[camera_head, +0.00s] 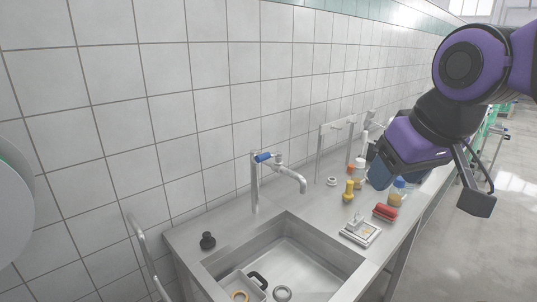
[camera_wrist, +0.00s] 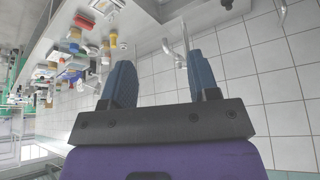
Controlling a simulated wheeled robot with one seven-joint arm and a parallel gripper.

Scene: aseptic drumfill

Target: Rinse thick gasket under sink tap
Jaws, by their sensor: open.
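The steel sink (camera_head: 325,262) is set into the counter in the head view. The tap (camera_head: 257,182) stands behind its rear edge, with a blue-ended lever and a spout over the basin. No water stream shows. A grey ring (camera_head: 275,294) lies on the sink floor and a yellow ring (camera_head: 237,295) lies in a small tray at its left. Another pale ring (camera_head: 332,177) sits on the counter. I cannot tell which is the thick gasket. My gripper (camera_wrist: 160,80) is open and empty, its blue fingers apart, above the counter right of the sink.
A dark knob-like item (camera_head: 208,241) stands left of the sink. A scale-like device (camera_head: 361,232), a red item (camera_head: 385,212), a yellow bottle (camera_head: 348,190) and other bottles crowd the counter on the right. The tiled wall (camera_head: 150,80) bounds the back.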

